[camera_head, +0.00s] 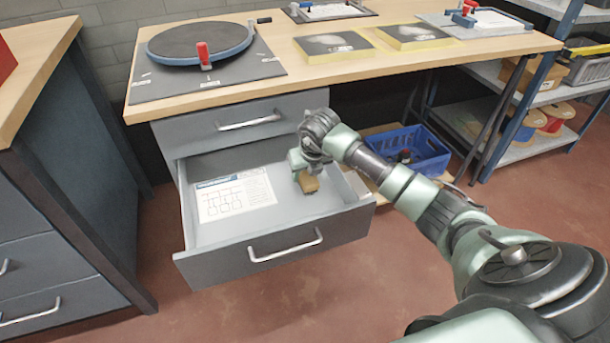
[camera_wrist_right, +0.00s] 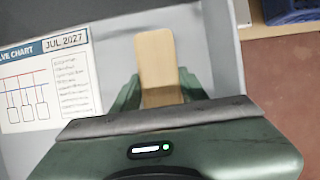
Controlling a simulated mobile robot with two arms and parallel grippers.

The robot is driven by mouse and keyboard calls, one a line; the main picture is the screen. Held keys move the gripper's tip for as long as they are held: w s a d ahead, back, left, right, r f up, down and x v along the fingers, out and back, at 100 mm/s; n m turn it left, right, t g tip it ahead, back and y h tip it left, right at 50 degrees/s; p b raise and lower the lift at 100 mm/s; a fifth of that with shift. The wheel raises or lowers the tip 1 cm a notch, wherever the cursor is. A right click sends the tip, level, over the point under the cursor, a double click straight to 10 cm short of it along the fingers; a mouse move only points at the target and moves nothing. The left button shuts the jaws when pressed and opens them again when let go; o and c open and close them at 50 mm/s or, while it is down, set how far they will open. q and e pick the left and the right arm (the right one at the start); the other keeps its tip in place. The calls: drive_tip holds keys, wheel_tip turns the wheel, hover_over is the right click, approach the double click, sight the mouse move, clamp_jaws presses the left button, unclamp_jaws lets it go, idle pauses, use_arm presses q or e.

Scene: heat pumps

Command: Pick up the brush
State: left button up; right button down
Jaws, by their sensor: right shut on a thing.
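The brush (camera_head: 308,183) shows in the head view as a small tan block at the right side of the open drawer (camera_head: 283,255). In the right wrist view the brush's plain wooden part (camera_wrist_right: 157,62) sticks out from between the fingers. My right gripper (camera_head: 299,165) reaches down into the drawer and is shut on the brush. The gripper also shows in the right wrist view (camera_wrist_right: 158,98), with its green fingers on both sides of the wood. Whether the brush touches the drawer floor cannot be told. My left gripper is not in view.
A printed valve chart (camera_head: 236,197) lies in the drawer on the left. The workbench top (camera_head: 290,75) is above the drawer, with a round turntable (camera_head: 200,42) on it. A blue crate (camera_head: 412,150) stands right of the drawer. Another cabinet (camera_head: 60,190) is at the left.

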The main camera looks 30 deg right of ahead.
sight(306, 172)
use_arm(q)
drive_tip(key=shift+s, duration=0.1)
use_arm(e)
drive_tip(key=shift+r, duration=0.15)
